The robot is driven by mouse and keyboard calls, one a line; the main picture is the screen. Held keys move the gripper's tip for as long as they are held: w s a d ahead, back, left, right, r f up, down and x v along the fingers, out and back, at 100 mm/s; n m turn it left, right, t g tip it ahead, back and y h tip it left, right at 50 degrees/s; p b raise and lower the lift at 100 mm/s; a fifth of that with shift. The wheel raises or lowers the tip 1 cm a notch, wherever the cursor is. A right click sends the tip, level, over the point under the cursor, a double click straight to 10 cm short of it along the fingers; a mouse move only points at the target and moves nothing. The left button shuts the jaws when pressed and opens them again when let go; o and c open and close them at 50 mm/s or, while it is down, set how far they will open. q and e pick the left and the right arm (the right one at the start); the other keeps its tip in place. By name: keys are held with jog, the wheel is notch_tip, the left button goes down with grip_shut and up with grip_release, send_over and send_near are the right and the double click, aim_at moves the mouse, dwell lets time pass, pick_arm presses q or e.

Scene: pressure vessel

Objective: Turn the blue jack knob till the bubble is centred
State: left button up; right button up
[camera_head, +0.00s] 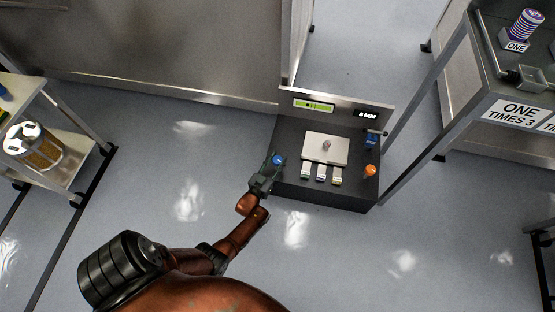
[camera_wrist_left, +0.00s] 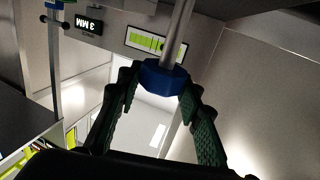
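The blue jack knob (camera_head: 277,159) is at the left front corner of the dark bench unit (camera_head: 290,190). It also shows in the wrist view (camera_wrist_left: 163,79), on a grey shaft. My left gripper (camera_head: 268,172) is at this knob; in the wrist view its two green-padded fingers (camera_wrist_left: 160,88) flank the knob, with tips close against its sides. The yellow-green bubble level (camera_head: 313,105) is on the back panel and also shows in the wrist view (camera_wrist_left: 156,43). The bubble's exact place is too small to tell. My right gripper is not in view.
A pale plate (camera_head: 326,148) sits mid-unit, with several small labelled blocks in front. An orange knob (camera_head: 370,170) is at right, below a blue part (camera_head: 371,140). A small display (camera_head: 367,114) shows an MM reading.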

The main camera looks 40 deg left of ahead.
pick_arm(q)
jog(key=c, duration=0.6)
jog(key=shift+d+n+y, duration=0.1)
jog(key=shift+n+y, duration=0.3)
jog(key=shift+c, duration=0.2)
